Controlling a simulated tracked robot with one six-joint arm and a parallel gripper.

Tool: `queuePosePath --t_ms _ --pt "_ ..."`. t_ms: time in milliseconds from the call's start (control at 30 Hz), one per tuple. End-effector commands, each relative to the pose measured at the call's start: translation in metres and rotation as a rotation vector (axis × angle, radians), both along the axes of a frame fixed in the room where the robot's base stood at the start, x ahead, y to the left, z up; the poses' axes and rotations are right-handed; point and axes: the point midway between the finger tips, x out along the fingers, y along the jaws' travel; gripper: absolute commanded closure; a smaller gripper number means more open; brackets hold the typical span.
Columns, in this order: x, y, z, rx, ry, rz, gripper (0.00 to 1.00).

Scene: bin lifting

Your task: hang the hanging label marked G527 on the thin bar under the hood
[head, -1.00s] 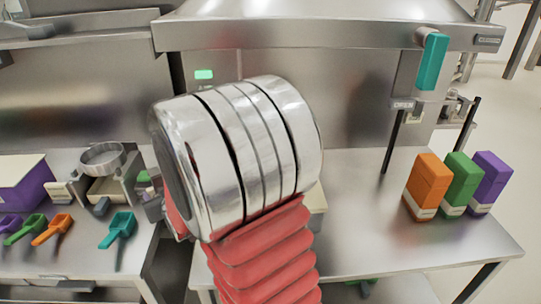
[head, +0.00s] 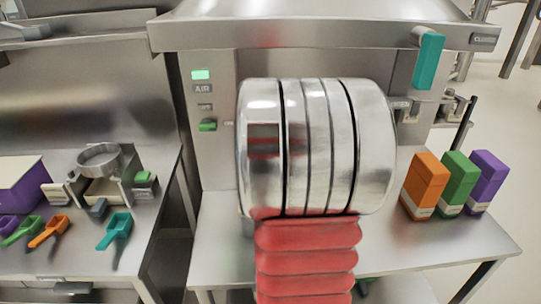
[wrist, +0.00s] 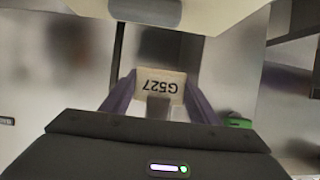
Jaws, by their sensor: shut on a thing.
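The label marked G527 (wrist: 161,87) is pale and shows upside down in the wrist view, between the two purple fingers of my gripper (wrist: 158,98). My gripper is shut on it. In the head view my silver and red arm hides the gripper and the label. The steel hood (head: 320,34) spans the top of the head view. I cannot make out the thin bar under it for certain; my arm covers much of the space below the hood.
A teal handle (head: 429,62) hangs at the hood's right front edge. Orange (head: 425,185), green (head: 457,182) and purple (head: 489,180) boxes stand on the right bench. A panel with a green switch (head: 207,125) is left of my arm. Several scoops lie on the left bench.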

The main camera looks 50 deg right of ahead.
Motion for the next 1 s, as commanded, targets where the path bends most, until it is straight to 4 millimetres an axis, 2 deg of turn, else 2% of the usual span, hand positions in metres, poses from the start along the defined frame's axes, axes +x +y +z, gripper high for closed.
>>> queuePosePath --t_ms 100,467,1000 --pt "-0.007 -0.007 0.002 -0.001 -0.001 -0.016 0.64" --pt "-0.007 -0.007 0.001 -0.001 -0.001 -0.016 0.64" --pt "0.008 -0.024 0.001 -0.001 -0.001 -0.016 0.64"
